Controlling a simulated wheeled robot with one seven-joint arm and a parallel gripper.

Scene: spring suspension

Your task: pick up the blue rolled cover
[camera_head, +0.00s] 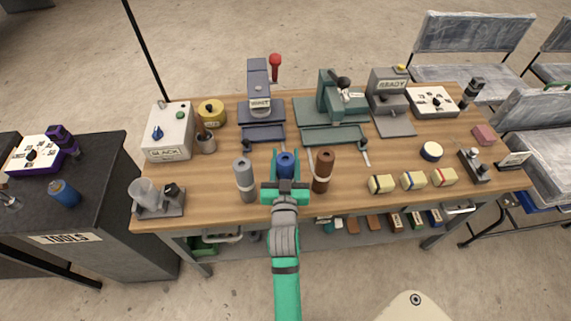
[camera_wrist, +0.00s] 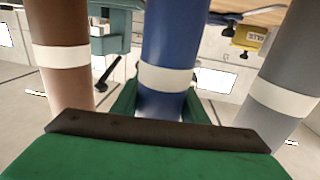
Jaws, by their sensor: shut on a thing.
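The blue rolled cover (camera_head: 285,163) stands upright on the wooden table, between a grey roll and a brown roll. In the wrist view the blue rolled cover (camera_wrist: 175,45) is in the middle, with a white band around it. My gripper (camera_head: 286,180) is at the blue roll and shut on it, with green fingers on both sides. The wrist view shows parts of my green gripper (camera_wrist: 160,112) around the roll's lower end. The head view hides the roll's lower part behind my gripper. I cannot tell whether the roll touches the table.
The grey roll (camera_head: 245,180) stands close on the left and the brown roll (camera_head: 322,171) close on the right. Behind are a grey press (camera_head: 260,105) and a green machine (camera_head: 335,105). A cup stand (camera_head: 158,198) is at the left.

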